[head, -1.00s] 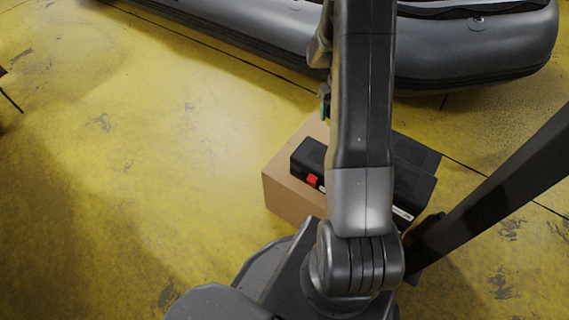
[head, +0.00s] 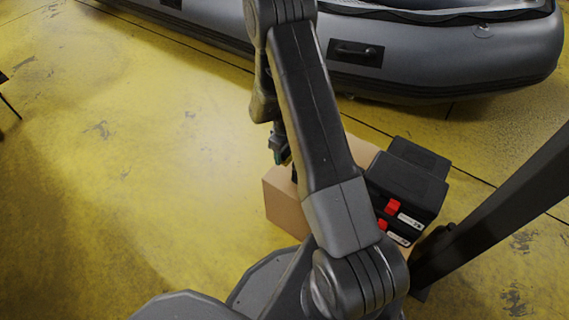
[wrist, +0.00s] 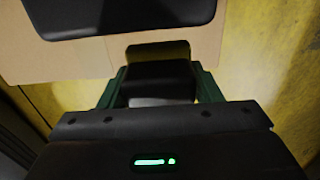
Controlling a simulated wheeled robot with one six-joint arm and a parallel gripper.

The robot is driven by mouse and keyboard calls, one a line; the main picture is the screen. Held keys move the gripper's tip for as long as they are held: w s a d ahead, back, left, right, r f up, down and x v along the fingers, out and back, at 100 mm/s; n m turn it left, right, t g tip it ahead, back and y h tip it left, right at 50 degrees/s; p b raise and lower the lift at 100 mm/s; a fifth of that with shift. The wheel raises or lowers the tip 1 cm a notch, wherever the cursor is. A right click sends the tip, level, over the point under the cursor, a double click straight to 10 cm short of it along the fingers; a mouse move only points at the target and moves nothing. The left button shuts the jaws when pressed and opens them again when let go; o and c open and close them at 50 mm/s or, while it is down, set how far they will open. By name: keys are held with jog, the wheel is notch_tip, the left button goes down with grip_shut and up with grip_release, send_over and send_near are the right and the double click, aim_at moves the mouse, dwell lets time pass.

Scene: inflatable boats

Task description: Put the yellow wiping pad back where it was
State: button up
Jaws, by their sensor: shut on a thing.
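In the wrist view my gripper (wrist: 158,88) has its green fingers closed on both sides of a dark block with a dull yellow far end, which I take to be the yellow wiping pad (wrist: 158,50). It appears above or at the edge of a cardboard box (wrist: 60,62); whether it touches the cardboard I cannot tell. In the head view my gripper (head: 281,150) is at the far left side of the same box (head: 285,206), partly hidden by my arm. The pad cannot be made out there.
Black cases with red latches (head: 408,188) stand on the right of the box. A black case (wrist: 120,14) also lies close ahead in the wrist view. A grey inflatable boat (head: 440,70) lies behind. The yellow floor (head: 120,190) at left is clear.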

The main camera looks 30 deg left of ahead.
aim_at(284, 161)
jog(key=shift+f+b, duration=0.55)
jog(key=shift+f, duration=1.75)
jog(key=shift+f, duration=0.1)
jog(key=shift+f, duration=0.2)
jog(key=o, duration=1)
jog(key=shift+r, duration=0.1)
jog(key=shift+o, duration=0.2)
notch_tip(284, 161, up, 12)
jog(key=p, duration=0.3)
jog(key=shift+r, duration=0.2)
